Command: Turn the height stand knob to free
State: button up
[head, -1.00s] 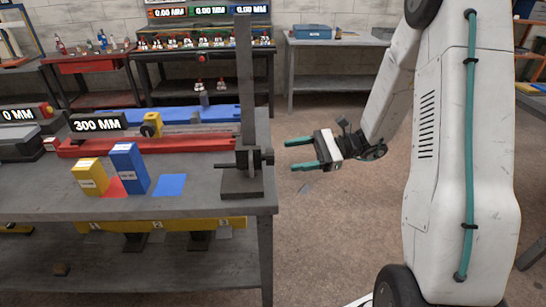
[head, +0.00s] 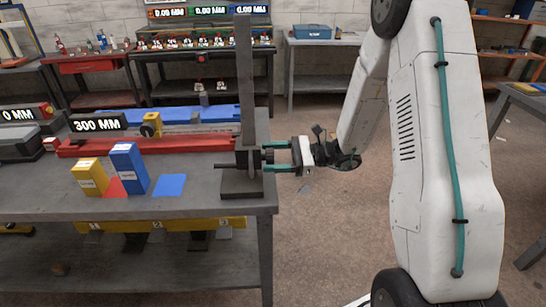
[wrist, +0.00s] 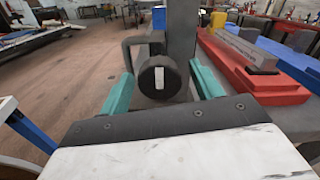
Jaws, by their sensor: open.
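The height stand (head: 246,95) is a dark upright post on a square base at the right end of the bench. In the wrist view its round black knob (wrist: 159,78) carries a pale upright mark and sits between my teal fingers. My gripper (head: 268,157) is open, level with the knob at the stand's right side. In the wrist view my gripper (wrist: 162,88) has one finger on each side of the knob, with gaps visible on both sides. In the head view the knob is hard to make out behind the fingers.
The bench (head: 215,195) holds a red rail (head: 150,145), a blue block (head: 130,168), a yellow block (head: 89,177) and a 300 MM display (head: 97,123). The floor right of the bench is clear. A grey table (head: 335,43) stands behind.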

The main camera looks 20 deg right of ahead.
jog(key=c, duration=1)
jog(key=shift+n, duration=0.4)
jog(key=n, duration=0.3)
jog(key=shift+n, duration=0.3)
jog(key=n, duration=0.4)
jog(key=shift+n, duration=0.3)
jog(key=n, duration=0.4)
jog(key=shift+n, duration=2.5)
